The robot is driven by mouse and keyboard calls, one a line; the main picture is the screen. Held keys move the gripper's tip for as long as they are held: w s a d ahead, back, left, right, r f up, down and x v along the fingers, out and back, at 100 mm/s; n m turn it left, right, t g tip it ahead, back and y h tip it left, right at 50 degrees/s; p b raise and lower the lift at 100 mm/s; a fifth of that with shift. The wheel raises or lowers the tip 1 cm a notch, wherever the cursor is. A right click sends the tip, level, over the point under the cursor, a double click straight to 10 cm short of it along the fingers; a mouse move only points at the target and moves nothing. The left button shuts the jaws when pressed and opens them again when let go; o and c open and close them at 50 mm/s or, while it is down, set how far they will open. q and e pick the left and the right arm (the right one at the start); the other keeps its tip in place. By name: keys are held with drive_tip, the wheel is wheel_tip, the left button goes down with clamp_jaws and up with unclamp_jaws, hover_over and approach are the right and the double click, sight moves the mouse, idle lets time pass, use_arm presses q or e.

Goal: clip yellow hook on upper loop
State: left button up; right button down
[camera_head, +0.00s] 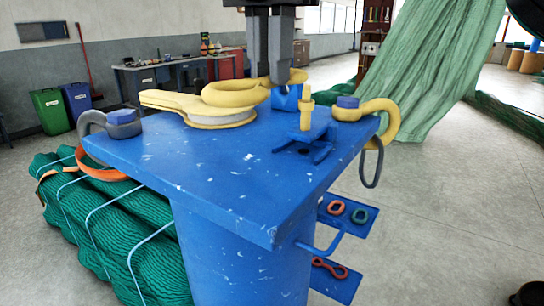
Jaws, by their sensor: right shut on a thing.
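My right gripper (270,78) comes down from the top centre, its fingers around the yellow hook (236,92) just above the blue table. The hook has a thick curved body, and the fingers hide part of it. It lies over or close to a flat yellow piece with a pale round base (200,112); I cannot tell whether they touch. I cannot tell for sure which piece is the upper loop. A dark narrow loop (372,165) hangs from a yellow shackle (380,112) at the table's right corner. My left gripper is not in view.
On the blue table (220,165) stand a blue block (287,98) and a yellow peg (306,112) on a blue bracket. A grey shackle (100,122) sits at the left corner. Blue plates below carry red and green links (337,207). Green net (425,70) hangs behind. The table's front is clear.

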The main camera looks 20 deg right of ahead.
sight(271, 176)
wheel_tip(271, 176, down, 12)
drive_tip(key=shift+b, duration=0.4)
drive_tip(key=c, duration=1.1)
unclamp_jaws()
drive_tip(key=shift+f, duration=0.1)
wheel_tip(271, 176, up, 13)
drive_tip(key=shift+f+p, duration=0.15)
drive_tip(key=shift+p, duration=0.2)
drive_tip(key=shift+s, duration=0.15)
